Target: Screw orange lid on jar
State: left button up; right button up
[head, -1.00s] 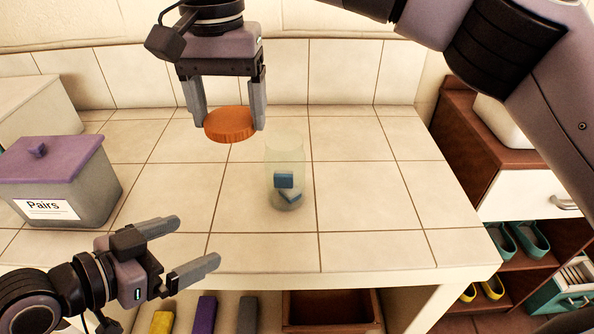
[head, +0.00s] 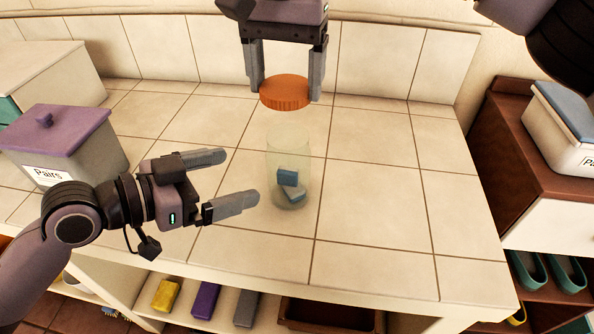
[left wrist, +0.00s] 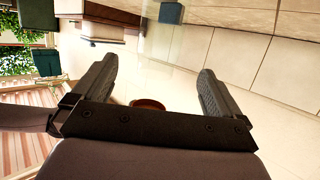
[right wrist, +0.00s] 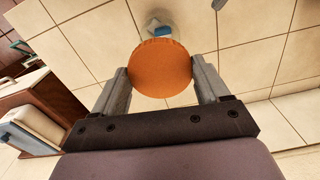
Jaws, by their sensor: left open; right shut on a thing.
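The clear, open-topped jar (head: 289,160) stands upright on the tiled counter with blue and grey blocks in its bottom. My right gripper (head: 287,92) is shut on the orange lid (head: 285,94) and holds it level, above and behind the jar in the head view. In the right wrist view the lid (right wrist: 161,67) fills the space between the fingers, and the jar's blue block (right wrist: 161,31) shows just beyond it. My left gripper (head: 240,180) is open and empty, left of the jar, its fingers pointing toward it. In the left wrist view, the empty jaws (left wrist: 155,85) are apart.
A grey bin with a purple lid (head: 57,130) stands at the counter's left. The counter (head: 380,220) right of the jar is clear. Yellow, purple and grey blocks (head: 206,299) lie on the shelf below. A brown cabinet (head: 520,150) stands at the right.

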aim_at(289, 162)
dwell(0.4)
pick_arm(q)
jog(key=x, duration=1.2)
jog(key=c, duration=1.4)
jog(key=shift+o, duration=0.2)
pick_arm(e)
jog(key=shift+f, duration=2.5)
